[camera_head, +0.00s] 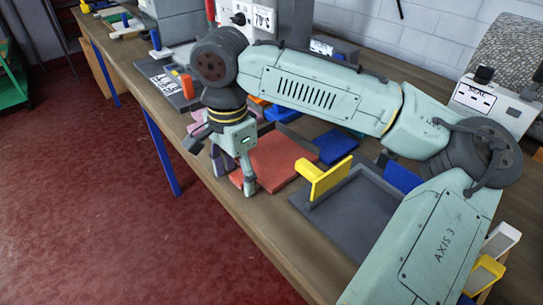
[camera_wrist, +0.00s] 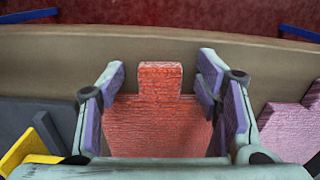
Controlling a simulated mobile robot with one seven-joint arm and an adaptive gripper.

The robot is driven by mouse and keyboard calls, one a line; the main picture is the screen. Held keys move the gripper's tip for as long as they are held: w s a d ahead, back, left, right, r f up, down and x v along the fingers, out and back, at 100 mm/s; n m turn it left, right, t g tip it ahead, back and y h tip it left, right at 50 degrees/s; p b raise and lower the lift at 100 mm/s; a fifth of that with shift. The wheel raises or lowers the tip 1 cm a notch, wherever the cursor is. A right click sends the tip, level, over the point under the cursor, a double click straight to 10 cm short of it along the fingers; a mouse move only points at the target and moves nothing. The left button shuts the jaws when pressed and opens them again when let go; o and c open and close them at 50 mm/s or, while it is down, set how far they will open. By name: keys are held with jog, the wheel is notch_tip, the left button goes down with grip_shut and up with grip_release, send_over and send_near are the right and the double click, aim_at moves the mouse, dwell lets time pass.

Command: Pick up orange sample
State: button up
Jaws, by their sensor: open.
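The orange sample (camera_head: 278,160) is a flat, textured orange-red piece lying on the bench in the head view. In the wrist view the orange sample (camera_wrist: 160,120) has a narrow tab pointing toward the bench's front edge. My gripper (camera_head: 232,175) is over the front left part of the sample, fingers pointing down. In the wrist view my gripper (camera_wrist: 161,78) has its two purple-padded fingers spread on either side of the tab, with nothing held. The gap in height between fingertips and sample is hard to tell.
A pink sample (camera_wrist: 290,125) lies beside it. A dark grey tray (camera_head: 345,215) with a yellow piece (camera_head: 325,178) is to the right. Blue pieces (camera_head: 335,146) lie behind. The bench's wooden front edge (camera_wrist: 60,48) is close, with red floor (camera_head: 80,190) beyond.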

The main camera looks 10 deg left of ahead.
jog(key=shift+c, duration=0.4)
jog(key=c, duration=1.2)
